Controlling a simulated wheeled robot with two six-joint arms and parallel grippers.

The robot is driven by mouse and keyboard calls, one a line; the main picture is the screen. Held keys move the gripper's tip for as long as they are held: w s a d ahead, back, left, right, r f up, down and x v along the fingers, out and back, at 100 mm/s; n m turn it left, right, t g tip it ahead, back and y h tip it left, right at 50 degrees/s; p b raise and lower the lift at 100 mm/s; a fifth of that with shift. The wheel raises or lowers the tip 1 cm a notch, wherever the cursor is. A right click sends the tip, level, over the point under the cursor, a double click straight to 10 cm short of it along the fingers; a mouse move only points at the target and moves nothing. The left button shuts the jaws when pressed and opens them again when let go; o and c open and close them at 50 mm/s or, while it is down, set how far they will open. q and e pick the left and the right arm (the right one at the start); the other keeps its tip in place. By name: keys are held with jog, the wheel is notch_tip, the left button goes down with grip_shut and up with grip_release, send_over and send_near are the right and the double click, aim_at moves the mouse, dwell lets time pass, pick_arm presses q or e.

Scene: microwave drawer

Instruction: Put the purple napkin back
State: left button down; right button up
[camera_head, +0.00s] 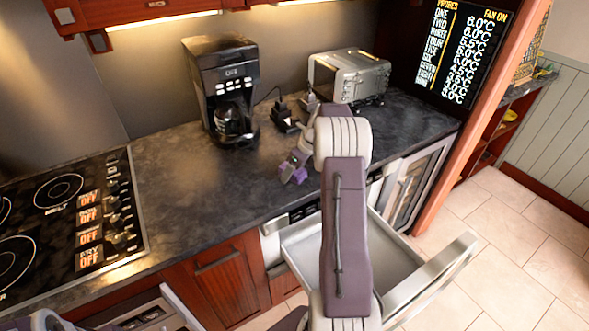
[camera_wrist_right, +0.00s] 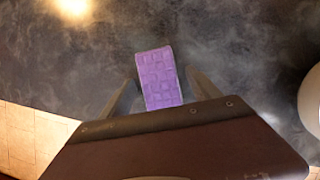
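The purple napkin (camera_wrist_right: 159,79) shows in the right wrist view as a small quilted rectangle over the dark counter. My right gripper (camera_wrist_right: 160,92) has one finger on each side of it, with narrow gaps, so it looks open around the napkin. In the head view my right gripper (camera_head: 295,168) is low over the counter, left of the raised arm, with purple at its tip. I cannot tell there whether the napkin lies on the counter or is lifted. My left gripper is out of view; only a bit of my left arm shows at the lower left.
An open drawer (camera_head: 407,265) juts out below the counter, partly hidden by my right arm. A coffee maker (camera_head: 222,88) and a toaster (camera_head: 349,75) stand at the back of the counter. A stovetop (camera_head: 65,215) is at left. The counter (camera_head: 190,185) before the coffee maker is clear.

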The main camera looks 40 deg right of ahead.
jog(key=shift+r, duration=0.15)
jog(key=p+v, duration=0.1)
jog(key=v, duration=1.1)
jog(key=shift+s, duration=0.1)
jog(key=s+a+f+n+g, duration=0.1)
jog(key=s+a+f+n, duration=0.25)
jog(key=a+n, duration=0.55)
jog(key=s+a+f+n+g, duration=0.15)
jog(key=a+f+n, duration=0.25)
jog(key=a+n, duration=0.45)
jog(key=s+a+f+n+h, duration=0.1)
jog(key=s+a+f+n, duration=0.3)
jog(key=s+a+n, duration=0.5)
jog(key=s+n, duration=0.3)
jog(key=n, duration=0.3)
jog(key=shift+s+f, duration=0.2)
jog(key=shift+f, duration=0.15)
